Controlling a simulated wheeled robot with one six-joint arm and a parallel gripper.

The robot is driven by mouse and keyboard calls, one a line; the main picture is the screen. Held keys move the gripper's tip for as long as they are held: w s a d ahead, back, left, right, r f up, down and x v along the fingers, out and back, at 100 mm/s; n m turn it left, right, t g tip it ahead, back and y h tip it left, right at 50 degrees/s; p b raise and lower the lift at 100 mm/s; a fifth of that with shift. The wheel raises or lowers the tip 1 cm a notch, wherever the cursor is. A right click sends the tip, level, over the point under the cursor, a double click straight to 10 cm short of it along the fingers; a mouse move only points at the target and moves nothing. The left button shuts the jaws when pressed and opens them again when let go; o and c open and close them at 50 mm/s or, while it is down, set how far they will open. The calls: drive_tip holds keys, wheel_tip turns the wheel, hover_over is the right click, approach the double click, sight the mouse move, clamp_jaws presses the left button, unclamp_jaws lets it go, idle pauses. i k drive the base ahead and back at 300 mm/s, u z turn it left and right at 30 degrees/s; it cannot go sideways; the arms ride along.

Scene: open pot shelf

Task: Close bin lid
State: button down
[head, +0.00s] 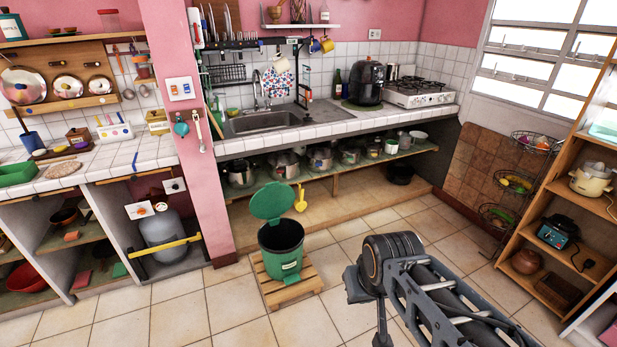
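The green bin (281,251) stands upright on a small wooden pallet on the tiled floor, in the middle of the head view. Its round green lid (272,202) is raised and tilted up at the back, so the dark opening shows. My gripper (366,300) is at the end of my arm, to the right of the bin and apart from it. It is partly hidden by my arm, and its fingertips are not clear enough to tell open from shut. Nothing is seen held in it.
A yellow scoop (300,199) is just right of the lid, by the low shelf of pots (340,180) under the sink counter. A pink pillar (190,150) and a gas cylinder (164,236) are to the left. A wooden rack (545,215) stands at the right. Floor around the pallet is clear.

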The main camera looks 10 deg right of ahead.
sight(275, 199)
drive_tip(key=z, duration=0.9)
drive_tip(key=i, duration=4.75)
drive_tip(key=u, duration=4.15)
drive_tip(key=i, duration=1.05)
drive_tip(key=u, duration=0.05)
